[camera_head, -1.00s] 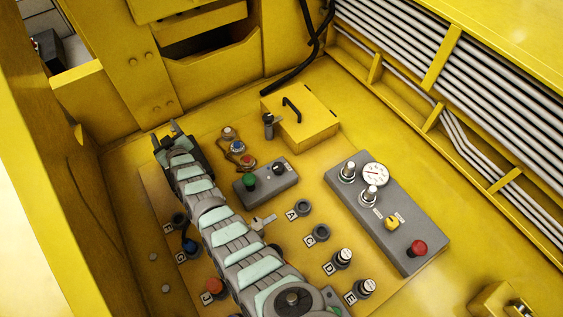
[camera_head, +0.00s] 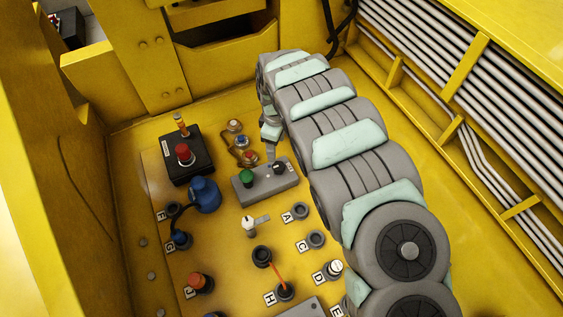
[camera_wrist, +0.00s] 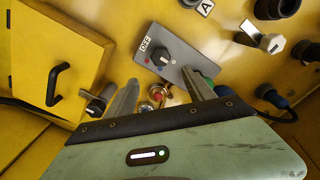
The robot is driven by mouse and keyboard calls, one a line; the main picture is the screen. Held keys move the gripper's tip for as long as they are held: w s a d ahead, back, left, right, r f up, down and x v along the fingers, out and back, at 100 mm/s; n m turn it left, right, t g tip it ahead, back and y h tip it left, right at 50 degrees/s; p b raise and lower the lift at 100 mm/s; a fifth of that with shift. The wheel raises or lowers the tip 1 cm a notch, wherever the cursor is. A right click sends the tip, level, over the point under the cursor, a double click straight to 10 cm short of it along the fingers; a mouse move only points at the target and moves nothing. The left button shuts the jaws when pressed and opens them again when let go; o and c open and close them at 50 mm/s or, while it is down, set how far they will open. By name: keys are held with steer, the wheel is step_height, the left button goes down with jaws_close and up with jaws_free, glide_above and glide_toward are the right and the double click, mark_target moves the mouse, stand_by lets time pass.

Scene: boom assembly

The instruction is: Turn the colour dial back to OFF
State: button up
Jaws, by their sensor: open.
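The colour dial is a black knob (camera_wrist: 160,58) on a grey box (camera_wrist: 177,49) in the wrist view. An OFF label (camera_wrist: 146,44) and small coloured dots lie beside the knob; its exact pointing direction is hard to tell. In the head view the knob (camera_head: 279,168) sits at the right end of the grey box (camera_head: 262,186), with a green button (camera_head: 246,175) at the other end. My gripper (camera_wrist: 159,79) is open and empty, its two fingers apart, with the knob showing beyond the gap between them. In the head view my gripper (camera_head: 270,147) is just above the box, partly hidden by my arm.
A yellow box with a black handle (camera_wrist: 55,84) stands left in the wrist view. Red and blue connectors (camera_head: 241,142) sit close behind the dial box. A black box with a red button (camera_head: 183,151) and a blue plug (camera_head: 205,194) stand left. Labelled sockets (camera_head: 299,211) lie in front.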

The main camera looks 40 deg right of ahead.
mark_target(278, 166)
steer(key=f, duration=0.2)
steer(key=f+p, duration=0.1)
steer(key=f, duration=0.5)
steer(key=shift+s+f, duration=0.25)
steer(key=shift+s, duration=0.15)
steer(key=shift+f, duration=1.05)
jaws_close()
